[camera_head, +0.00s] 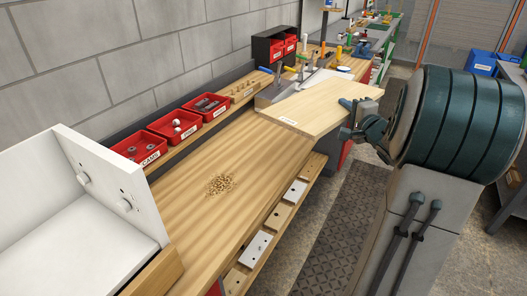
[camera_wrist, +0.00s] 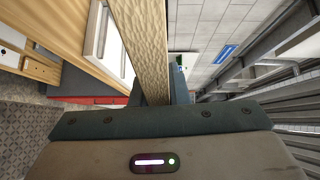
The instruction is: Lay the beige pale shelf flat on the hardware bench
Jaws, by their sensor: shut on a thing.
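The beige pale shelf (camera_head: 325,104) is a light wood board with a small white label at its near left corner. It is roughly level over the far part of the wooden hardware bench (camera_head: 190,160); I cannot tell whether it touches the bench. My gripper (camera_head: 350,112) is shut on the shelf's right edge, at the bench's aisle side. In the wrist view the shelf (camera_wrist: 150,50) shows edge-on as a narrow wood strip running up from my gripper (camera_wrist: 155,98). The shelf hides part of the bench top behind it.
Red bins (camera_head: 174,127) of hardware line the bench's wall side. A small pile of wood bits (camera_head: 220,184) lies mid-bench. A white cabinet part (camera_head: 110,180) stands at the near left. Tools and a metal tray (camera_head: 278,92) lie behind the shelf. The near bench top is mostly clear.

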